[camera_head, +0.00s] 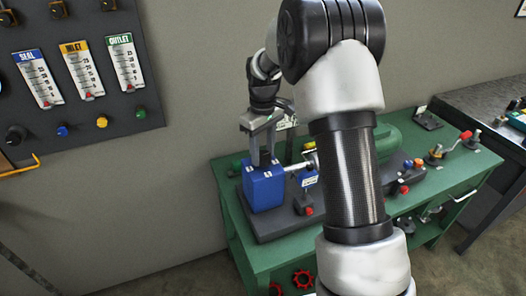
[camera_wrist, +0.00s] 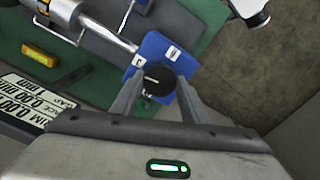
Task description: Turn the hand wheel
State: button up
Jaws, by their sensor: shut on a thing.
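A blue block (camera_head: 264,187) stands at the left end of the machine on the green table. A round black knob (camera_wrist: 155,81) with a white line sits on top of the block and looks like the hand wheel. My gripper (camera_head: 265,152) points down over the block, its two fingers on either side of the knob and shut on it. The wrist view shows the fingers (camera_wrist: 157,92) beside the knob's edges. In the head view the fingers partly hide the knob. The blue block also shows in the wrist view (camera_wrist: 150,45), with small white labels.
A metal shaft (camera_head: 298,166) runs right from the block to the machine. My arm hides the table's middle. Red spoked wheels (camera_head: 303,279) show low at the table's front. A gauge panel (camera_head: 90,110) hangs on the left wall. A dark bench (camera_head: 485,105) stands at right.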

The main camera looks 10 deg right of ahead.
aim_at(263, 156)
jog(key=shift+m, duration=0.7)
jog(key=o, duration=1.1)
notch_tip(263, 156, up, 18)
jog(key=shift+f, duration=0.25)
